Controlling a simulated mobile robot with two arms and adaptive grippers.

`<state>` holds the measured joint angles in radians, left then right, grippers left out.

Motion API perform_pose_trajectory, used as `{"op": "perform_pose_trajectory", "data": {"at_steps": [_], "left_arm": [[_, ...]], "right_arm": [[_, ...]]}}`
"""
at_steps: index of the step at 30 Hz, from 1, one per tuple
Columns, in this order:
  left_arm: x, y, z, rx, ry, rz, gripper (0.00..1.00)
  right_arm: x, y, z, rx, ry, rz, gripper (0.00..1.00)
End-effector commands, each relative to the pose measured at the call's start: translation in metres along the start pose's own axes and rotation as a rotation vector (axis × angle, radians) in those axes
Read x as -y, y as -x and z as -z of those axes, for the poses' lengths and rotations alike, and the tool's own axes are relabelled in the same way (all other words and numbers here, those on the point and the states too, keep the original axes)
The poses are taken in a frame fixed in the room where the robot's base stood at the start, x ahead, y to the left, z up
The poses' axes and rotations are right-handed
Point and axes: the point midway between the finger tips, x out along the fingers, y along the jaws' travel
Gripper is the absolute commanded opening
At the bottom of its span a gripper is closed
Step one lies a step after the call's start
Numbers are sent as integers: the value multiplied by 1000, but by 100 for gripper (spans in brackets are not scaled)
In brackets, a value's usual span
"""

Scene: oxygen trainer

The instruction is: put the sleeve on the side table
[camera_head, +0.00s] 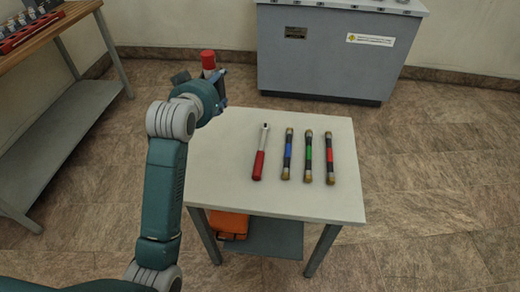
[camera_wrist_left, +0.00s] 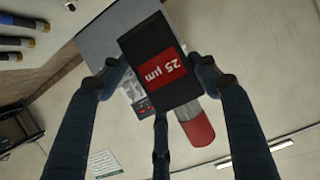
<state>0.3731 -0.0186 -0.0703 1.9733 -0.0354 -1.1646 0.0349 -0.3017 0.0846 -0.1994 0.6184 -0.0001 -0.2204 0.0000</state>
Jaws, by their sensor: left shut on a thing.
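The sleeve shows in the head view as a red-ended cylinder (camera_head: 208,60) sticking up out of my left gripper (camera_head: 216,85). In the left wrist view it is a dark body (camera_wrist_left: 155,62) with a red "25 µm" label and a red end. My left gripper is shut on it, with fingers on both sides of the dark body. The gripper is at the far left corner of the side table (camera_head: 225,185), and the sleeve looks raised above the tabletop level. The fingers partly hide the sleeve in the head view. My right gripper is not in view.
On the side table lie a red-handled tool (camera_head: 260,155) and three dark rods with blue (camera_head: 288,155), green (camera_head: 308,157) and red (camera_head: 329,157) bands. The table's left part is bare. A grey cabinet (camera_head: 320,60) stands behind; a wooden bench (camera_head: 45,35) is at left.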

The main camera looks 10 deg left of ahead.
Motion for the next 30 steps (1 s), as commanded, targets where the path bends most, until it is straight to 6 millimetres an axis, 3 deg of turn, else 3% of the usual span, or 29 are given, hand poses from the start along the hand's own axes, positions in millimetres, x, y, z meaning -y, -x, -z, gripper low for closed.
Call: {"op": "perform_pose_trajectory", "data": {"at_steps": [15,30], "left_arm": [[0,-48,-119,6,0,2,33],[0,-72,-176,4,0,2,33]], "right_arm": [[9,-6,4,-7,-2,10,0],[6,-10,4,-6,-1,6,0]]}}
